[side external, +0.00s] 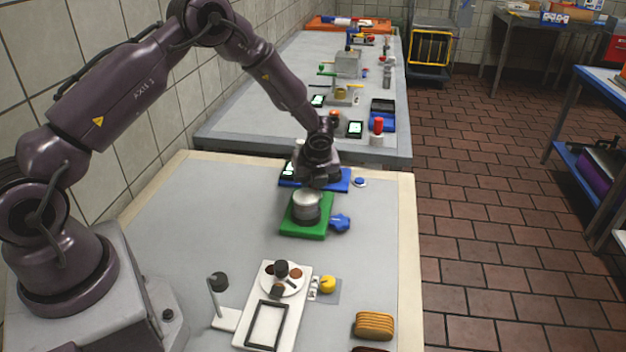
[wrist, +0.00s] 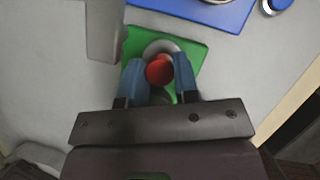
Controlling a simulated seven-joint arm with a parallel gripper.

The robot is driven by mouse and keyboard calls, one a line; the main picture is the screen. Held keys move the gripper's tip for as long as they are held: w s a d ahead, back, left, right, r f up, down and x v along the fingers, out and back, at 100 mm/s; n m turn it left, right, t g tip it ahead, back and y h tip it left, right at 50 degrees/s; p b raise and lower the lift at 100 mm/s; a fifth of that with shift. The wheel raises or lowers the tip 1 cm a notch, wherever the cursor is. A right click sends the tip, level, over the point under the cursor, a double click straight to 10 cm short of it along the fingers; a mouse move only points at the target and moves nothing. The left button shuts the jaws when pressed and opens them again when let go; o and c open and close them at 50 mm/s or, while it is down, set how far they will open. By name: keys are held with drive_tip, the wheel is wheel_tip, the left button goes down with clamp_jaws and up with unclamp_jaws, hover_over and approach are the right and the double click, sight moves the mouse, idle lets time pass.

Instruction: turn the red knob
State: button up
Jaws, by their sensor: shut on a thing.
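The red knob (wrist: 159,70) shows in the wrist view between the blue fingers of my gripper (wrist: 159,62), which is shut on it. Behind it is a round silver part on a green base (wrist: 195,58). In the side view my gripper (side external: 318,178) is at the far end of the near table, by the green base (side external: 301,230) that carries a silver cylinder (side external: 307,203). I cannot make out the red knob in the side view. A blue lobed piece (side external: 340,222) sits at the right edge of the green base there.
A blue plate (side external: 343,184) and a round blue button (side external: 360,182) lie just beyond the green base. Nearer stand a white board (side external: 250,320), a yellow knob (side external: 327,284) and a striped sandwich-like block (side external: 374,325). The table's middle left is clear.

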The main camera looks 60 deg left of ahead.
drive_tip(key=shift+m+t, duration=0.3)
drive_tip(key=shift+m, duration=0.4)
drive_tip(key=o, duration=0.9)
drive_tip(key=v, duration=1.3)
